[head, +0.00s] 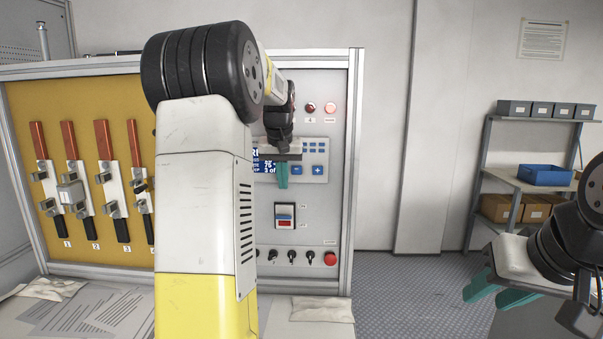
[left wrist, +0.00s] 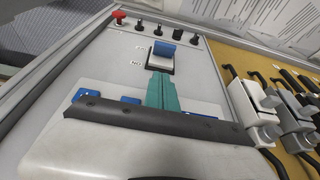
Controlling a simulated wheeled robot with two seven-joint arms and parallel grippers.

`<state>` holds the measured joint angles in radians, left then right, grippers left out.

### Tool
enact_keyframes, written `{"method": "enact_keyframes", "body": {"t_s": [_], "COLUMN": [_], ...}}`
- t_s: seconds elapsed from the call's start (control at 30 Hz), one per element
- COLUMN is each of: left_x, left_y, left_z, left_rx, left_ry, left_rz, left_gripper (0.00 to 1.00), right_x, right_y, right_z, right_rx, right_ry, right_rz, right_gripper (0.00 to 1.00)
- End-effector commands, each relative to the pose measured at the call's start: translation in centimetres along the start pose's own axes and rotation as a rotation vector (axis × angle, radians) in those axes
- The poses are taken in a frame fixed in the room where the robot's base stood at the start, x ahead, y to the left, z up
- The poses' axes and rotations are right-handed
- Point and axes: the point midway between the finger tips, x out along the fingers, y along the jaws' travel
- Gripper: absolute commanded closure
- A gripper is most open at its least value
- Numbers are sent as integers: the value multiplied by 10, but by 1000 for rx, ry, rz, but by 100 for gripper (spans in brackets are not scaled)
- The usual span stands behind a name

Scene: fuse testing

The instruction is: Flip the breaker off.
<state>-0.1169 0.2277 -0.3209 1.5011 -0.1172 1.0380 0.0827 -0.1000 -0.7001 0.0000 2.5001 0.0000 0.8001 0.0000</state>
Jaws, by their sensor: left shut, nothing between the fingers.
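The breaker (head: 285,210) is a small switch in a dark frame on the grey control panel (head: 320,195), with small labels beside it. In the left wrist view its blue lever (left wrist: 164,49) stands out from the frame. My left gripper (head: 282,184) is in front of the panel, above the breaker, with its teal fingers together and empty. In the left wrist view the fingertips (left wrist: 162,78) point at the breaker's near edge; I cannot tell whether they touch it. My right gripper (head: 490,292) is at the lower right, its teal fingers apart and empty, away from the panel.
A red button (head: 330,258) and several black knobs (head: 292,256) sit below the breaker. A display (head: 264,167) and blue buttons (head: 318,170) are above it, partly hidden by my left arm. A yellow fuse board (head: 25,110) is to the left. Shelves (head: 485,160) stand at the right.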

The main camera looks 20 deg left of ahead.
Motion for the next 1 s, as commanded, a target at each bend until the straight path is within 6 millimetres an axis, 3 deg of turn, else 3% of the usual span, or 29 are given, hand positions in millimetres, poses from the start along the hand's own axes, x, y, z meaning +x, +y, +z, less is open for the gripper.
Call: {"method": "enact_keyframes", "body": {"t_s": [0.2,0.4,1.0], "left_x": [47,64,71], "left_y": [0,0,0], "left_z": [1,22,29], "left_rx": [-1,-1,0], "left_ry": [-3,0,8], "left_rz": [-1,1,1], "left_gripper": [100,100,100], "right_x": [0,0,0], "right_y": [0,0,0], "right_z": [0,0,0], "right_rx": [0,0,0], "right_ry": [0,0,0], "right_rz": [0,0,0], "right_gripper": [64,64,64]}}
